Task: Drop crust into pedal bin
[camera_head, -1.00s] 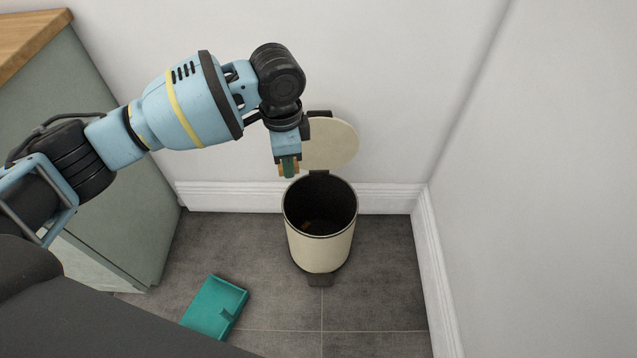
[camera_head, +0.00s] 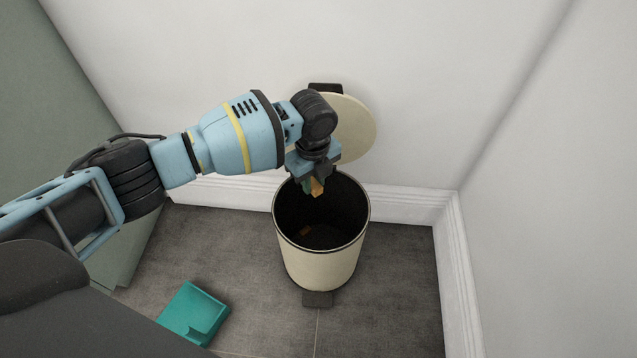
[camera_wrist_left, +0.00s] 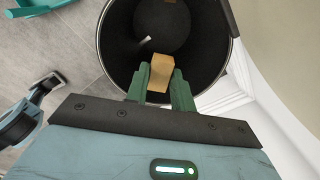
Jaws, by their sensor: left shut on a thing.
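The cream pedal bin (camera_head: 318,268) stands on the floor with its round lid (camera_head: 352,130) swung up against the wall. My left gripper (camera_head: 312,188) points down over the back of the bin's opening, shut on the crust (camera_head: 317,188), a small orange-brown piece. In the left wrist view the crust (camera_wrist_left: 160,72) sits between the green fingertips (camera_wrist_left: 160,88), with the dark inside of the bin (camera_wrist_left: 185,30) beyond it. A small brownish piece (camera_head: 305,231) lies inside the bin.
A teal dustpan-like object (camera_head: 194,313) lies on the grey tiled floor left of the bin. Walls with white skirting (camera_head: 420,205) close in behind and to the right. A grey-green cabinet (camera_head: 50,130) stands at the left.

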